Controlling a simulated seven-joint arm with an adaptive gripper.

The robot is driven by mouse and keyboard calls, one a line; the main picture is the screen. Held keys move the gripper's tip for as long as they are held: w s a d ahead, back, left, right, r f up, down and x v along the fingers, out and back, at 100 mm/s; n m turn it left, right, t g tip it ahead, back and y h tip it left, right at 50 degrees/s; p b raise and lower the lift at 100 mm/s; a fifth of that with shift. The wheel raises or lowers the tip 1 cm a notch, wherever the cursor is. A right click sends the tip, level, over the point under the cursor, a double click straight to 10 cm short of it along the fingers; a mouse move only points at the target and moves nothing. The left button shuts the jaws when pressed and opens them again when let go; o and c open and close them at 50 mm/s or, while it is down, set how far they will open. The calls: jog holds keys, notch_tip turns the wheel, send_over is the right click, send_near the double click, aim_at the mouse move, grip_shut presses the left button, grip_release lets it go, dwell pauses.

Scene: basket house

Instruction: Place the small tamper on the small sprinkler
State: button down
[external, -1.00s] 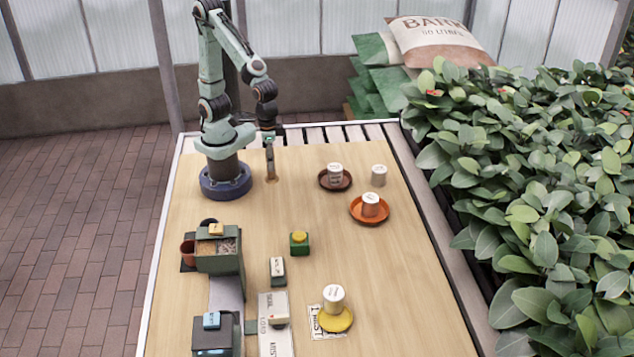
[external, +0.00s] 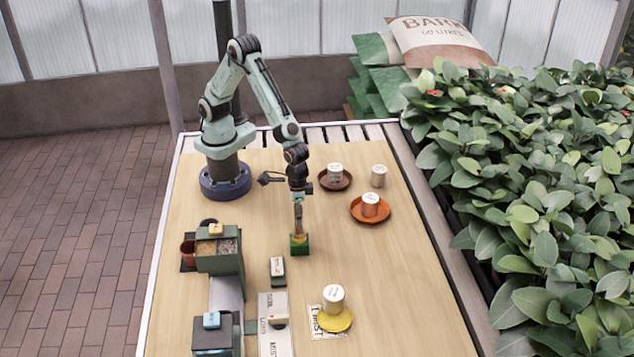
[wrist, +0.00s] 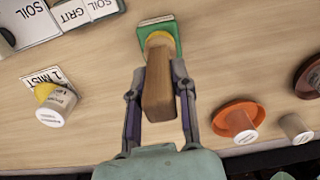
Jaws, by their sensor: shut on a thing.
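My gripper (external: 298,197) is shut on a wooden block-like piece, which I take to be the small tamper (wrist: 157,95). It shows upright below the fingers in the external view (external: 298,219).
Orange (external: 384,212) and brown saucers (external: 343,182) with cups stand at the right, beside a lone cup (external: 378,176). A green-grey station (external: 222,262) and a small dark block (external: 277,278) stand at the left.

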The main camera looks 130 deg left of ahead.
jog(key=shift+f, duration=0.2)
jog(key=c, duration=0.9)
grip_release()
jog(key=shift+c, duration=0.2)
jog(key=shift+r, duration=0.15)
